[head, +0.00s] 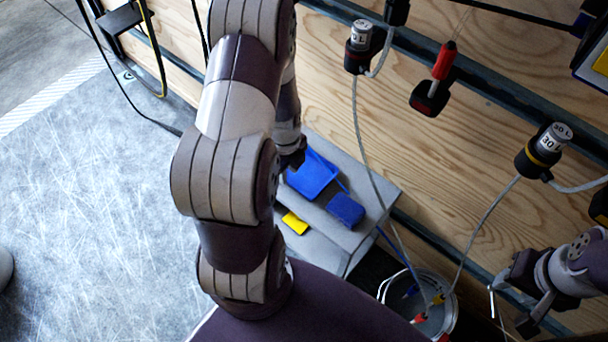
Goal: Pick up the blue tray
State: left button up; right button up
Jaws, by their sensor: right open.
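The blue tray (313,176) lies on a grey box-like surface (362,180) against the wooden wall, in the middle of the head view. My left arm reaches down across the picture. Its gripper (293,160) is at the tray's upper left edge, mostly hidden by the arm. I cannot tell whether its fingers touch or hold the tray. My right gripper (512,303) is at the lower right, open and empty, well away from the tray.
A smaller blue block (346,211) lies just right of the tray, and a yellow piece (295,223) lies below. Cables hang from sensors (360,36) on the wall into a bucket (437,318).

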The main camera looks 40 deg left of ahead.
aim_at(289, 179)
pick_arm(q)
jog(key=f+b, duration=0.2)
jog(key=f, duration=0.1)
jog(key=f+b, duration=0.1)
jog(key=f, duration=0.1)
jog(key=shift+w+f, duration=0.2)
jog(key=shift+w, duration=0.1)
jog(key=shift+r, duration=0.1)
grip_shut()
jog(key=shift+r, duration=0.1)
